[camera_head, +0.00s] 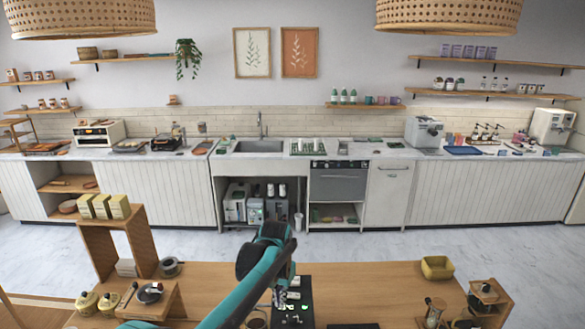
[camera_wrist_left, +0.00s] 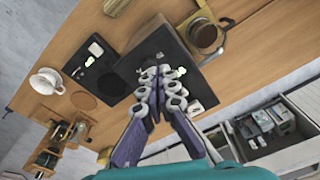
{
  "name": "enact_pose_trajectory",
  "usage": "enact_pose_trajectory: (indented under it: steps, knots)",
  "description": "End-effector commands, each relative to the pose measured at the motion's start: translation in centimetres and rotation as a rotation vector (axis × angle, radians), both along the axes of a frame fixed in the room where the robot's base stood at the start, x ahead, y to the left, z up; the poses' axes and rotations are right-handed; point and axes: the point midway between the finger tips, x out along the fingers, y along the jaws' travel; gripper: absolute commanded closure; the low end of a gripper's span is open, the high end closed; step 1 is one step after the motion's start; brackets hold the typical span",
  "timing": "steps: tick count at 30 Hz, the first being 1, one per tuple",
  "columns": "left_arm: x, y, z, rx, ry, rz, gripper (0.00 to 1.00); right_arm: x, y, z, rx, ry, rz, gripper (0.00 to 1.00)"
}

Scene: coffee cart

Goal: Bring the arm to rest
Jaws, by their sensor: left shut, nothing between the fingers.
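My left arm, teal and black, reaches up from the bottom middle of the head view over the wooden cart top (camera_head: 375,285). Its gripper (camera_head: 282,298) is small and partly hidden by the arm there. In the left wrist view the gripper's grey linked fingers (camera_wrist_left: 160,75) are shut with nothing between them. They appear in front of a black boxy device (camera_wrist_left: 140,62) on the cart; whether they touch it I cannot tell. My right gripper is not in view.
A glass carafe with dark liquid (camera_wrist_left: 206,36) stands close to the gripper.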

Motion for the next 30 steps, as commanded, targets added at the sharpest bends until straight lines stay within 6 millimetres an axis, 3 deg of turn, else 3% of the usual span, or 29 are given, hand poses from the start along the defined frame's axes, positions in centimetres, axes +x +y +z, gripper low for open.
enact_pose_trajectory:
  steps: [8, 14, 17, 24, 30]
  knots:
    - [-5.0, 4.1, -0.9, -0.030, -0.105, 0.093, 1.00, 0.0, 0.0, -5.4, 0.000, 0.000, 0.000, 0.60]
    - [-11.5, 8.2, -3.6, -0.062, -0.228, 0.198, 1.00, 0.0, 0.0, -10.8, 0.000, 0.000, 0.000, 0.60]
    - [-14.9, 9.9, -5.8, -0.078, -0.290, 0.250, 1.00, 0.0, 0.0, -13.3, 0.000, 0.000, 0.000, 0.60]
    - [-22.3, 13.0, -13.0, -0.114, -0.432, 0.364, 1.00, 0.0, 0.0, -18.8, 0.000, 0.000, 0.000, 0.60]
    - [-25.3, 14.2, -17.0, -0.132, -0.504, 0.418, 1.00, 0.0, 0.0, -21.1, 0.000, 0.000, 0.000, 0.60]
